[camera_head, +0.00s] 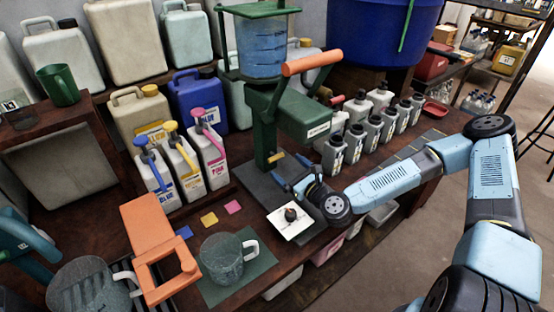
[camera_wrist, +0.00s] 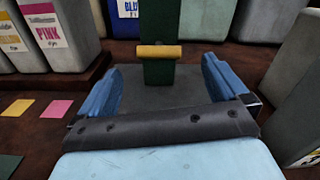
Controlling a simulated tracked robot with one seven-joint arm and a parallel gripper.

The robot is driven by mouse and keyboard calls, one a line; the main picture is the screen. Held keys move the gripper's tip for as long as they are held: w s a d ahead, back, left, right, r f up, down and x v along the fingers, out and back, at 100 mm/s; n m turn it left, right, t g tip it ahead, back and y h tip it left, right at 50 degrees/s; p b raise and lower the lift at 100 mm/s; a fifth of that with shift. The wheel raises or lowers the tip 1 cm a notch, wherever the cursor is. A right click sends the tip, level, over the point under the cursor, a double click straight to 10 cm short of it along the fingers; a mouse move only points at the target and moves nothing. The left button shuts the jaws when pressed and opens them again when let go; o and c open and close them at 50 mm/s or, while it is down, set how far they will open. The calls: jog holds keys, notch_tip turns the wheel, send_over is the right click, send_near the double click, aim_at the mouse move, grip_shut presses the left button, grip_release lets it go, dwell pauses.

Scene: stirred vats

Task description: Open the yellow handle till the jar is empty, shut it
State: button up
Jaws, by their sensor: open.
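The yellow handle (camera_head: 276,157) is a short bar low on the front of a green stand (camera_head: 262,125). It also shows level in the wrist view (camera_wrist: 158,52). A clear jar (camera_head: 260,50) with blue liquid sits at the top of the stand under a green frame. My gripper (camera_head: 288,174) is open in front of the handle, close to it. In the wrist view my two blue fingers (camera_wrist: 160,78) stand apart to the left and right of the handle, with nothing between them. I cannot tell the exact gap to the handle.
An orange lever (camera_head: 312,62) sticks out at the upper right of the stand. Grey bottles (camera_head: 333,153) stand close on the right, pump jugs (camera_head: 182,165) on the left. A white plate with a black knob (camera_head: 282,229) and a clear mug (camera_head: 222,262) are in front.

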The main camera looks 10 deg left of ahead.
aim_at(278, 157)
jog(key=shift+x, duration=3.1)
jog(key=shift+c, duration=0.2)
